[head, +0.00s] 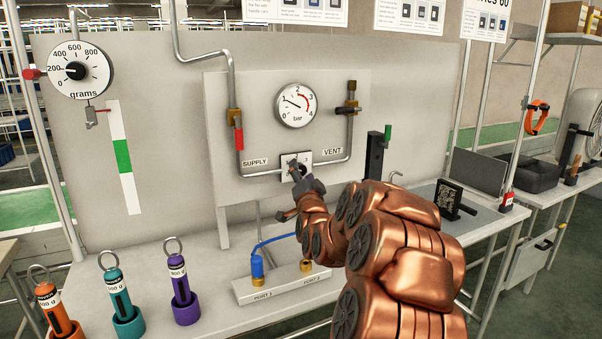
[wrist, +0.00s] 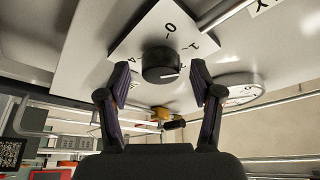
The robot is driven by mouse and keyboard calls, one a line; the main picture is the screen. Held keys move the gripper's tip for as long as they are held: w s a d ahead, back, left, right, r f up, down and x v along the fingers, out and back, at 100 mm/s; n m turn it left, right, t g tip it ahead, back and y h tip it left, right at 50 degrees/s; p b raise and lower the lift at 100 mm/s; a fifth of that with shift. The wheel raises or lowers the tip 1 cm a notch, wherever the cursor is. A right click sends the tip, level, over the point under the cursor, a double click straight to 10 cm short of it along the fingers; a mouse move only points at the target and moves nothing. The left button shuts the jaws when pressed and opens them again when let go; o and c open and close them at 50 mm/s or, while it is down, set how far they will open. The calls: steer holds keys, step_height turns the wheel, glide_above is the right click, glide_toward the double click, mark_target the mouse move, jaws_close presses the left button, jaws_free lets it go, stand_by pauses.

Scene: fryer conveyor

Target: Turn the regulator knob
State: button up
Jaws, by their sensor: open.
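The regulator knob (wrist: 162,64) is black and round with a white pointer line. It sits on a white plate (wrist: 140,35) marked with numbers, and the knob lies between the fingers of my gripper (wrist: 160,85) in the wrist view. Both fingers are open, one on each side, with visible gaps to the knob. In the head view the plate (head: 287,160) is on the grey panel between the SUPPLY and VENT pipes. My gripper (head: 300,180) is right in front of it there and hides part of the knob. The pressure gauge (head: 295,105) sits above, its needle to the upper left near 1.
A red-handled supply valve (head: 238,138) and a vent valve (head: 350,107) flank the plate. Below is a port block (head: 285,284) with a blue hose (head: 275,243). Coloured weights, including a purple one (head: 181,283), stand at left on the bench. A black stand (head: 375,155) is at right.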

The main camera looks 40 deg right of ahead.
steer(key=v, duration=0.6)
steer(key=shift+s+a, duration=0.2)
steer(key=shift+s, duration=0.1)
steer(key=shift+f, duration=0.1)
stand_by(0.3)
